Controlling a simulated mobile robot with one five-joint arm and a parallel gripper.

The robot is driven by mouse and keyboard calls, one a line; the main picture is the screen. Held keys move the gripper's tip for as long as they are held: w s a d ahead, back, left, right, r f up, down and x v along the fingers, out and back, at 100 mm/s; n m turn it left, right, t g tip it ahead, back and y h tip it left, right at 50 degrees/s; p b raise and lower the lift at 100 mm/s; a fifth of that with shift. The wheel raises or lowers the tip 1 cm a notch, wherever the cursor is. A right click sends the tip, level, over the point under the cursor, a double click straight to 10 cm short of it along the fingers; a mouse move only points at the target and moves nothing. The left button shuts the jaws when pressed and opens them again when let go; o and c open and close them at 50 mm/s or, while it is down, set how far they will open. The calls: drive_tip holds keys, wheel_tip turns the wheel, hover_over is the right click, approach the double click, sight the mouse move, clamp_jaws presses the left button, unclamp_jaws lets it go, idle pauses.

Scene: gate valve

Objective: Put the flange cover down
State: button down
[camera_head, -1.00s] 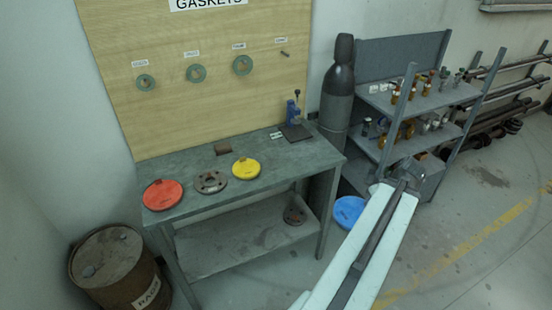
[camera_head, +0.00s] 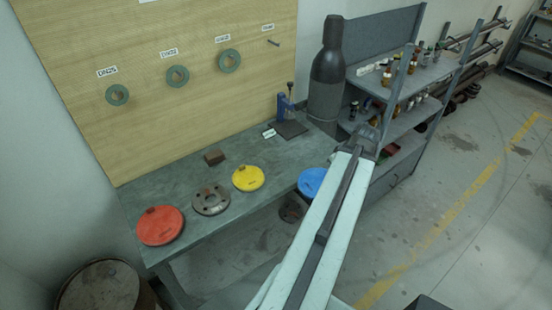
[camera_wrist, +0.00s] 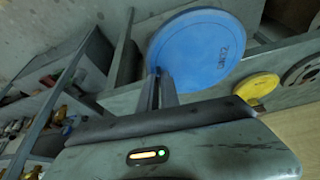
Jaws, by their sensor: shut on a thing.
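The flange cover is a blue disc (camera_head: 311,181) at the right end of the workbench in the head view, partly hidden behind my arm. In the wrist view the blue flange cover (camera_wrist: 197,50) fills the top middle, with its face to the camera. My gripper (camera_wrist: 161,85) is shut on the cover's edge. In the head view my arm hides the gripper. The cover appears held near the bench's right edge; its height above the bench is hard to tell.
A dark gas cylinder (camera_head: 327,85) and a shelf rack (camera_head: 412,118) stand to the right.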

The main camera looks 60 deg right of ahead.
drive_tip(key=shift+w+d, duration=0.15)
drive_tip(key=shift+w, duration=0.05)
drive_tip(key=w+d+n, duration=0.1)
drive_tip(key=w+d, duration=0.2)
drive_tip(key=d, duration=0.3)
drive_tip(key=w, duration=0.4)
drive_tip(key=w+d+b, duration=0.1)
drive_tip(key=w, duration=0.4)
drive_tip(key=w+d+f, duration=0.1)
drive_tip(key=w, duration=0.4)
drive_tip(key=shift+w+d+f, duration=0.1)
drive_tip(key=shift+w+d, duration=0.05)
drive_tip(key=shift+w, duration=0.1)
drive_tip(key=f+b, duration=0.2)
drive_tip(key=b, duration=0.1)
drive_tip(key=f+b, duration=0.1)
drive_tip(key=f, duration=0.1)
drive_tip(key=shift+w, duration=0.25)
drive_tip(key=shift+r, duration=0.2)
